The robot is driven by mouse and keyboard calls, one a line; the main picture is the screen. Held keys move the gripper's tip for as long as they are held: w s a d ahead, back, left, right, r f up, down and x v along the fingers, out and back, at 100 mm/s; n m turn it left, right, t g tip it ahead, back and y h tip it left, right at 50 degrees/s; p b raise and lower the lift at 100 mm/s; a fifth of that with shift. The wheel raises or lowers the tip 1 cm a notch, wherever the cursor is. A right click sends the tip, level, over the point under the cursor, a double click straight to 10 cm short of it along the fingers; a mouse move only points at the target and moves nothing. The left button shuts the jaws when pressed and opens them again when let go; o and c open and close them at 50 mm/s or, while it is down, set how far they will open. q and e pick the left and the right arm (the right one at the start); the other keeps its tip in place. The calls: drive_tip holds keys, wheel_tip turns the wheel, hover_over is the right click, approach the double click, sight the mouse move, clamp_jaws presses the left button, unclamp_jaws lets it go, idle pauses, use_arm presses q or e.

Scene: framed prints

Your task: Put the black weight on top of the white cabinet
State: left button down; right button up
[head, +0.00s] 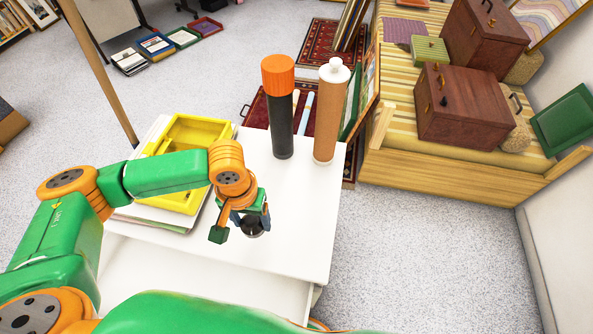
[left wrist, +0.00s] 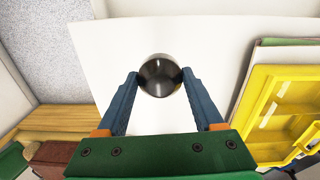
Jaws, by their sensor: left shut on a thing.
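The black weight (left wrist: 160,75) is a dark, shiny round piece, seen from above between my fingertips in the left wrist view. It also shows in the head view (head: 252,226), partly hidden under my gripper. My left gripper (head: 249,216) is shut on it, with one blue finger on each side; the fingers show in the left wrist view (left wrist: 160,80). The white cabinet (head: 295,225) has a flat white top, and the weight is over this top. I cannot tell whether the weight touches it. My right gripper is not in view.
A yellow tray (head: 187,137) lies on papers at the cabinet's left. A black tube with an orange cap (head: 281,115) and a brown tube with a white cap (head: 328,120) stand at the back. The front and right of the top are clear. A wooden bench (head: 450,170) with brown boxes stands right.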

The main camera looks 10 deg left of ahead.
use_arm(q)
drive_tip(key=s+r+p, duration=0.4)
drive_tip(key=s+p, duration=0.1)
drive_tip(key=p, duration=0.5)
use_arm(e)
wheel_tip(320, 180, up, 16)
drive_tip(key=p, duration=0.4)
use_arm(q)
drive_tip(key=b, duration=2.1)
hover_over(280, 231)
drive_tip(key=s, duration=0.1)
drive_tip(key=shift+m, duration=0.3)
drive_tip(key=f, duration=1)
drive_tip(key=shift+a+f, duration=0.2)
drive_tip(key=shift+f, duration=0.2)
drive_tip(key=shift+w+d+f+b, duration=0.1)
drive_tip(key=shift+w+b, duration=0.2)
drive_tip(key=shift+b, duration=0.15)
drive_tip(key=f+b, duration=0.2)
drive_tip(key=b, duration=0.1)
drive_tip(key=f+b, duration=0.1)
drive_tip(key=b, duration=0.2)
drive_tip(key=shift+w+f, duration=0.2)
drive_tip(key=shift+f, duration=0.15)
drive_tip(key=shift+r, duration=0.45)
drive_tip(key=shift+c, duration=0.2)
unclamp_jaws()
drive_tip(key=shift+f, duration=0.15)
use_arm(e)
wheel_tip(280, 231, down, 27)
